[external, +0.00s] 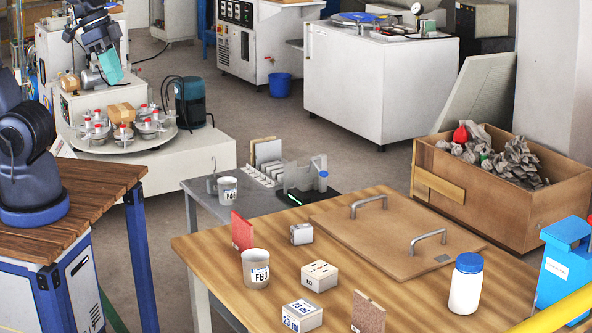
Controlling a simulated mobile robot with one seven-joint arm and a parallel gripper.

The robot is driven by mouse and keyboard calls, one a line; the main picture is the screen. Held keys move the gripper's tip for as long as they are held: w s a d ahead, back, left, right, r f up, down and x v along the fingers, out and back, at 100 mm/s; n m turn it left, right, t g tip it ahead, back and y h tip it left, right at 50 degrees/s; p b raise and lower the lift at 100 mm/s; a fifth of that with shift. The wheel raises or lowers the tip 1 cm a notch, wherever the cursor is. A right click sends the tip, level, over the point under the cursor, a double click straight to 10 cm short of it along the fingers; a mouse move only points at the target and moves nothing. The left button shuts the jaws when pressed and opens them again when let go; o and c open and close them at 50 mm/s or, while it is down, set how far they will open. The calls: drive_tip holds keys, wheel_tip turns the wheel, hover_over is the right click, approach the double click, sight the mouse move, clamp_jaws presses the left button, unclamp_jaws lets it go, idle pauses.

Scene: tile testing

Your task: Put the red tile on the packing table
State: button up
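A red tile (242,231) stands upright near the far left edge of the light wooden table (205,246). A speckled reddish-brown tile (368,312) stands at that table's near edge, cut off by the frame. No label shows which table is the packing table. My gripper (108,60) is at the upper left, pointing down, far from the red tile. A flat teal piece (110,67) shows at its end. I cannot tell whether it is held or part of the gripper, and the fingers are too small to read.
A grey cup (256,269), a pale block (320,276), a white box (301,316), a small metal piece (301,234), a blue-capped bottle (466,284) and a handled board (375,245) occupy the wooden table. A grey bench (208,201) with a rack adjoins behind. A scrap crate (440,187) stands behind right.

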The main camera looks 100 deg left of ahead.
drive_tip(key=s, duration=0.1)
drive_tip(key=s+r+m, duration=0.1)
drive_tip(key=s+m, duration=0.1)
drive_tip(key=shift+s+d+r+t, duration=0.2)
drive_tip(key=shift+s+r+t, duration=0.1)
drive_tip(key=shift+s+r, duration=0.05)
